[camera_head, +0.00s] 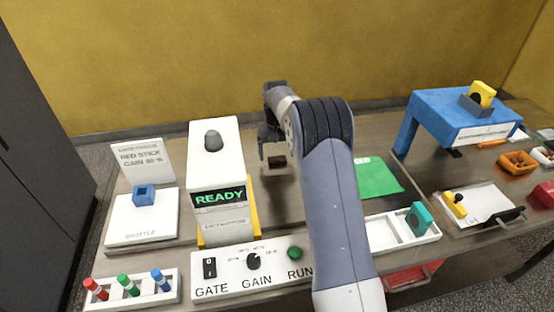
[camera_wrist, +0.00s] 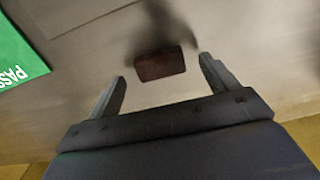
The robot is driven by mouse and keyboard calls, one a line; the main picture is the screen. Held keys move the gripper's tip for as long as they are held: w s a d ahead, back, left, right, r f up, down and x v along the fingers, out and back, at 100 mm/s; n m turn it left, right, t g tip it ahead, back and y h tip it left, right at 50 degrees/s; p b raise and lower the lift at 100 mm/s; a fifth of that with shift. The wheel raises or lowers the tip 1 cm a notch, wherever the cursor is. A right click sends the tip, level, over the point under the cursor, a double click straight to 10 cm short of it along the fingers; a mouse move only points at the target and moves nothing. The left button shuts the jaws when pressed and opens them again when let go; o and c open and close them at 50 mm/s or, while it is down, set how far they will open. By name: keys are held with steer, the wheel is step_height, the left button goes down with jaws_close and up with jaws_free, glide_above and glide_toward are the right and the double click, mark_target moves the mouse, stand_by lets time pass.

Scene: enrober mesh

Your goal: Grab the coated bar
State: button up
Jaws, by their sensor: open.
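The coated bar (camera_wrist: 160,64) is a small dark brown block lying flat on the grey-brown table top. In the head view the bar (camera_head: 277,162) shows just below my gripper, behind the white READY machine's right side. My gripper (camera_wrist: 160,70) is open, with one finger to each side of the bar in the wrist view. The bar lies a little beyond the fingertips there, and nothing is between the fingers. In the head view my gripper (camera_head: 268,150) points down above the table, partly hidden by my arm. A dark shadow falls by the bar.
A green PASS mat (camera_head: 378,178) lies right of the bar. The white READY machine (camera_head: 213,155) stands to the left, and a GATE/GAIN/RUN panel (camera_head: 232,286) in front. A blue stand (camera_head: 465,115) is at the back right. The table around the bar is clear.

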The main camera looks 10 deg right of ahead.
steer(key=shift+f, duration=0.9)
steer(key=c, duration=0.9)
steer(key=shift+o, duration=0.2)
